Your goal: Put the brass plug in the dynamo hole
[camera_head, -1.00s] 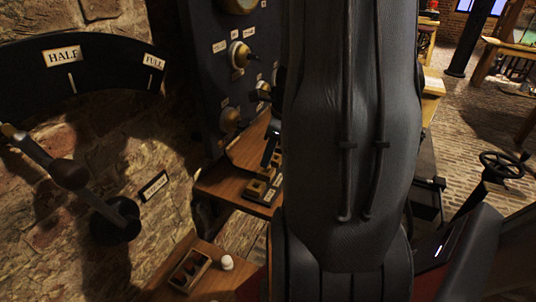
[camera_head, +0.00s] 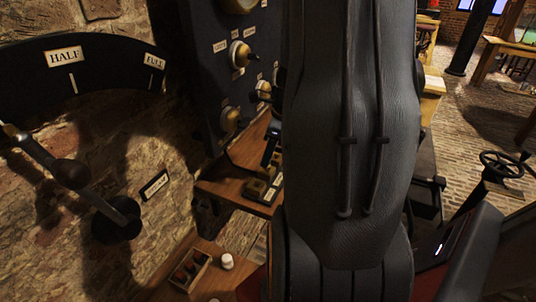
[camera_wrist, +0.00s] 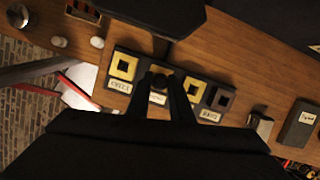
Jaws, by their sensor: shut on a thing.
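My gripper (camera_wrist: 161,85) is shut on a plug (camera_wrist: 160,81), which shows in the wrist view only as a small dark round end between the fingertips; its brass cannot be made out. It is over a dark socket block (camera_wrist: 145,62) on the wooden bench. The block has a brass square plate with a dark hole at left (camera_wrist: 123,67), another just right of my gripper (camera_wrist: 194,89), and a dark holed plate (camera_wrist: 222,98) at the right end. A label lies under the fingers, too blurred to read, and the spot there is partly hidden. I cannot tell whether the plug touches the block.
Two pale knobs (camera_wrist: 97,42) and a small box (camera_wrist: 83,11) lie left on the bench. A dark labelled box (camera_wrist: 300,122) stands at right. In the head view, my arm hides much of the bench; a panel with brass knobs (camera_head: 240,54) rises behind it.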

